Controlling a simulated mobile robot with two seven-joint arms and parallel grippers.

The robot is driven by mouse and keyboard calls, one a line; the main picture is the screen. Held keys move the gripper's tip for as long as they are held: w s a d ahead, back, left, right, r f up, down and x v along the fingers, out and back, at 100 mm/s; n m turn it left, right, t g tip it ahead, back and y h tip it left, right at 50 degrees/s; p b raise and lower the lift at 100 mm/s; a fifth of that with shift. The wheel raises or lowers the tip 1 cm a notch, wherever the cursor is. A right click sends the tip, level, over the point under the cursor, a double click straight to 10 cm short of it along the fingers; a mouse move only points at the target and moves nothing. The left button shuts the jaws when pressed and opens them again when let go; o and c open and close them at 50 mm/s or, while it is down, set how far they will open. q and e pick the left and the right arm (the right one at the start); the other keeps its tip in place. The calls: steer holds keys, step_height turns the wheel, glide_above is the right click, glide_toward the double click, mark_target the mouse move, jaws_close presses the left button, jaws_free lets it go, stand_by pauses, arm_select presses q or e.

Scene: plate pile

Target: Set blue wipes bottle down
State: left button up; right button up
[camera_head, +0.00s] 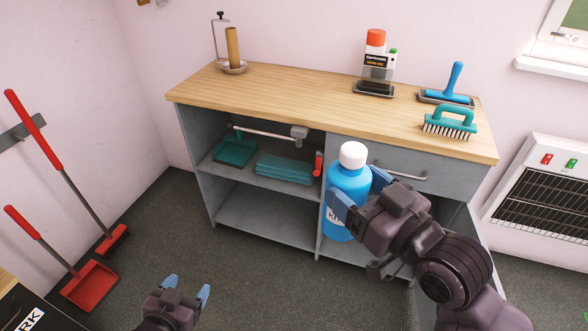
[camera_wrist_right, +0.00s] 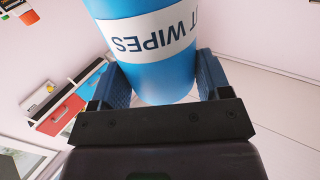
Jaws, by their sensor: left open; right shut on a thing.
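The blue wipes bottle (camera_head: 345,190) has a white cap and a white label. In the head view it is held upright in front of the cabinet, below the worktop's front edge. My right gripper (camera_head: 358,192) is shut on it, with a blue finger on each side. In the right wrist view the bottle (camera_wrist_right: 150,50) fills the space between the fingers, and its label reads "WIPES" upside down. My left gripper (camera_head: 188,291) is open and empty, low over the floor at the bottom of the head view.
The wooden worktop (camera_head: 290,95) holds a candle-like roll on a stand (camera_head: 233,55), an orange-capped bottle (camera_head: 375,62), a blue-handled roller (camera_head: 450,88) and a teal brush (camera_head: 450,122). Its middle is clear. The shelf below holds teal cloths (camera_head: 285,168). A red dustpan (camera_head: 90,286) stands left.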

arm_select(q)
steer(key=w+d+r+m+t+h, duration=0.1)
steer(key=w+d+r+m+h, duration=0.2)
steer(key=r, duration=0.5)
steer(key=w+d+r+m+t+h, duration=0.1)
steer(key=w+d+r+h, duration=0.1)
steer(key=w+d+r, duration=0.45)
steer(key=w+d+r+m+t+h, duration=0.1)
steer(key=w+d+r+h, duration=0.15)
steer(key=r, duration=0.75)
steer(key=s+d+r+m+g+h, duration=0.5)
steer(key=s+d+r+g+h, duration=0.2)
steer(key=s+d+r, duration=0.3)
steer(key=shift+n+y, duration=0.3)
steer(key=shift+y, duration=0.05)
steer(key=x, duration=0.8)
steer(key=f+x, duration=0.1)
steer(key=x, duration=0.3)
steer(key=shift+d, duration=0.2)
